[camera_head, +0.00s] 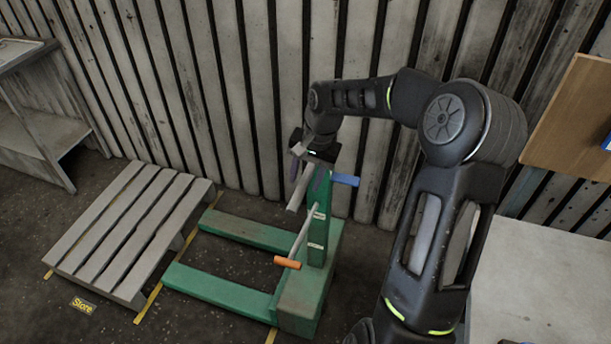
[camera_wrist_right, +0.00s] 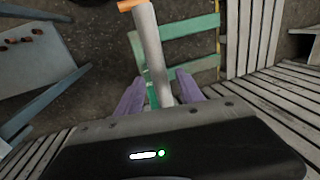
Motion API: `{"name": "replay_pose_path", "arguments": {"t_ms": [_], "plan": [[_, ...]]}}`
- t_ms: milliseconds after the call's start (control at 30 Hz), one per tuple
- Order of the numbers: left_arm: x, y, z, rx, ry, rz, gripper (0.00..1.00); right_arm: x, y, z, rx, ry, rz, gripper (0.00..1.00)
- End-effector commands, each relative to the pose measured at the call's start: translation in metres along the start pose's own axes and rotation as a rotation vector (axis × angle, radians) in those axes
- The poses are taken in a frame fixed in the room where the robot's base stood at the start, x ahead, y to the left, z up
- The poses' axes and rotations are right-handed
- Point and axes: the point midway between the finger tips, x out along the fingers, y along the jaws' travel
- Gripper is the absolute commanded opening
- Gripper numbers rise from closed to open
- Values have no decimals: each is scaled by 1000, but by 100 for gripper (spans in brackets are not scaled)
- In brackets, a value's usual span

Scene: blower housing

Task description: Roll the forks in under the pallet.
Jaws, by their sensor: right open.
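The grey slatted pallet (camera_head: 128,232) stands on the floor at left in the head view; part of it shows at right in the wrist view (camera_wrist_right: 250,30). The green pallet truck (camera_head: 318,235) stands to its right, its two forks (camera_head: 222,290) pointing at the pallet. The fork tips look just outside the pallet's near side. The truck has a grey lever with an orange grip (camera_head: 287,262) and a blue part (camera_head: 345,180). My right gripper (camera_head: 306,172) is open at the top of the truck's mast. In the wrist view a grey bar (camera_wrist_right: 153,50) appears between its purple fingers. My left gripper is out of view.
Yellow floor lines (camera_head: 150,300) and a "Store" label (camera_head: 83,305) mark the bay around the pallet. A slatted wall (camera_head: 235,90) closes the back. A grey bench (camera_head: 35,130) stands at left, and a pale tabletop (camera_head: 540,290) at right.

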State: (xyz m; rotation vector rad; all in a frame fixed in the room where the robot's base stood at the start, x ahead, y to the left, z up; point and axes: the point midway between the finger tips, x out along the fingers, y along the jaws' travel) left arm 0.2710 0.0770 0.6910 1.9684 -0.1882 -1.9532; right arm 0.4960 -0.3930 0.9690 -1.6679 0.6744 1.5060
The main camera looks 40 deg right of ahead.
Motion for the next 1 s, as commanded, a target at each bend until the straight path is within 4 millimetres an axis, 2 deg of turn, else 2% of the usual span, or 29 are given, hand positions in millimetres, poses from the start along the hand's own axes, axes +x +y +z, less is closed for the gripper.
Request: {"name": "replay_pose_path", "arguments": {"t_ms": [300, 833, 1000], "plan": [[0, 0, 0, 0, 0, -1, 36, 4, 0, 0, 0, 0, -1, 44], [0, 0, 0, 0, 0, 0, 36, 3, 0, 0, 0, 0, -1, 1], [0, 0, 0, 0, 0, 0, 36, 3, 0, 0, 0, 0, -1, 0]]}}
